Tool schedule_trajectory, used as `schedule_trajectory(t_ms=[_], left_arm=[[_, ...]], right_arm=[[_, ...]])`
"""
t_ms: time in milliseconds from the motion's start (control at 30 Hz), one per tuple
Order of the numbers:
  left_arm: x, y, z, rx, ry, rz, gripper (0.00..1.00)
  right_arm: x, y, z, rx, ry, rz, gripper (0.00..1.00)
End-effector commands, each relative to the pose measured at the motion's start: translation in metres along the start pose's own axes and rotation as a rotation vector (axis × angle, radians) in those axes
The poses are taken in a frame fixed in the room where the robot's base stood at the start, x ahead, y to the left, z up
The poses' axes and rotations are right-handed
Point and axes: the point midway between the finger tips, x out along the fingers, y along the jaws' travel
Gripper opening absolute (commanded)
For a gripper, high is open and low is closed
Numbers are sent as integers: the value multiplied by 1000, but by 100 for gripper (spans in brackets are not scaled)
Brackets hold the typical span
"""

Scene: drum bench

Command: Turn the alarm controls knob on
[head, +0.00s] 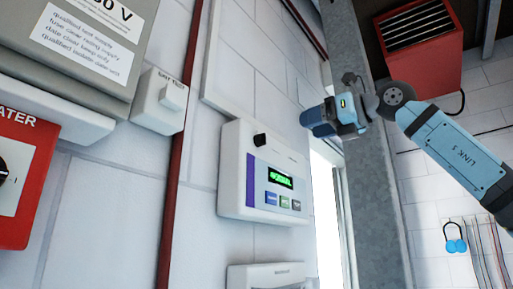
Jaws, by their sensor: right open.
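A white wall panel (233,195) with a purple strip, a lit green display (281,177) and a row of small buttons hangs in the middle of the head view. A small black knob (260,140) sits at its upper left; I cannot tell its setting. No label naming it as the alarm controls is readable. My right gripper (318,117) is open, up and to the right of the panel, and appears apart from it. Its fingers are small and seen at an angle. My left gripper is not in view.
A red box (18,170) with a black dial is cut off at the left edge. A grey box (85,50) and a small white switch box (160,100) are upper left. A dark red pipe (180,150) runs left of the panel. A grey post (370,190) stands right.

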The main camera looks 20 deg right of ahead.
Motion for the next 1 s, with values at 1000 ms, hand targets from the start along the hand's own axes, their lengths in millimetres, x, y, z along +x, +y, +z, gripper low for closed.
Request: schedule_trajectory(t_ms=[1000], left_arm=[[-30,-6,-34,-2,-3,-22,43]], right_arm=[[136,-1,2,-3,-1,-5,58]])
